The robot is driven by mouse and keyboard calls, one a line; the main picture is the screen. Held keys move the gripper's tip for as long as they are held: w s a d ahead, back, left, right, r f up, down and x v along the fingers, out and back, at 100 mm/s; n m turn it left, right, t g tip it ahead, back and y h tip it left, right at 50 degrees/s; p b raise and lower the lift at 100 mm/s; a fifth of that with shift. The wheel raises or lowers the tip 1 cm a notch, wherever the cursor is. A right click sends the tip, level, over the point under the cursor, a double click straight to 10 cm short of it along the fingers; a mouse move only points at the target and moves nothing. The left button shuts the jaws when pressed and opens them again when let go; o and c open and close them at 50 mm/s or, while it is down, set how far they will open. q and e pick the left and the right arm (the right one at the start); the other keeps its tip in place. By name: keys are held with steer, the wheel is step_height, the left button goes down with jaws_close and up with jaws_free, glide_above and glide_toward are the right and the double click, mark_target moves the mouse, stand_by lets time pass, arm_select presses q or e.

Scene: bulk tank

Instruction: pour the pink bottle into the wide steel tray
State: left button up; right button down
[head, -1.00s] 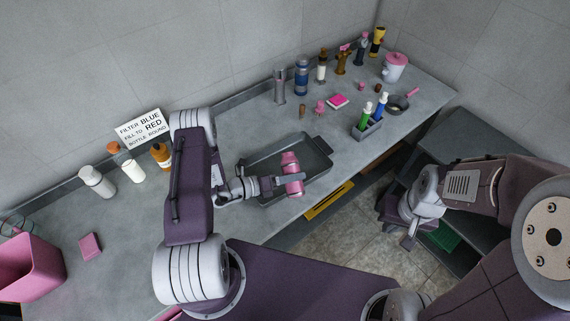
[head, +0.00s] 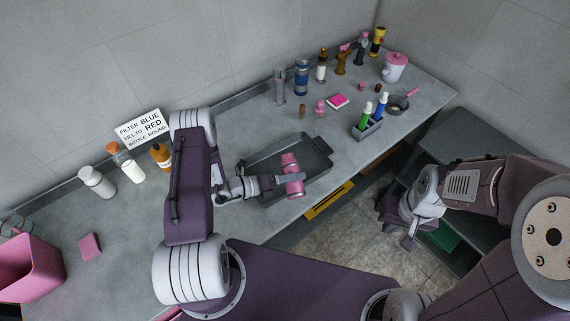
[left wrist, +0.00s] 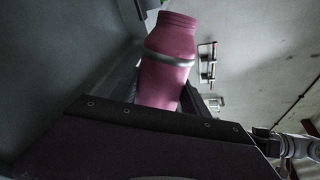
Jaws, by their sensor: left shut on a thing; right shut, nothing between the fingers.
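The pink bottle (head: 291,163) has a pale band and is held by my left gripper (head: 288,179). In the head view it appears over the front part of the wide steel tray (head: 318,147), a dark grey tray with a handle at each end. In the left wrist view the bottle (left wrist: 165,82) stands between the dark fingers, its wide pink end toward the top. Whether liquid leaves it cannot be seen. My right gripper (head: 408,243) is shut and empty, off the counter at the right.
A sign (head: 140,128) and white bottles (head: 97,182) stand left. A pink bin (head: 30,268) is at far left.

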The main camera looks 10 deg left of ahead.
arm_select(q)
steer(key=shift+s, duration=0.2)
steer(key=shift+w+n, duration=0.2)
steer(key=shift+n, duration=0.1)
steer(key=shift+s, duration=0.2)
steer(key=shift+w+r, duration=0.15)
steer(key=shift+w+a+n, duration=0.1)
steer(key=shift+w+n, duration=0.05)
steer(key=shift+n, duration=0.15)
steer(key=shift+r, duration=0.15)
steer(key=shift+r, duration=0.1)
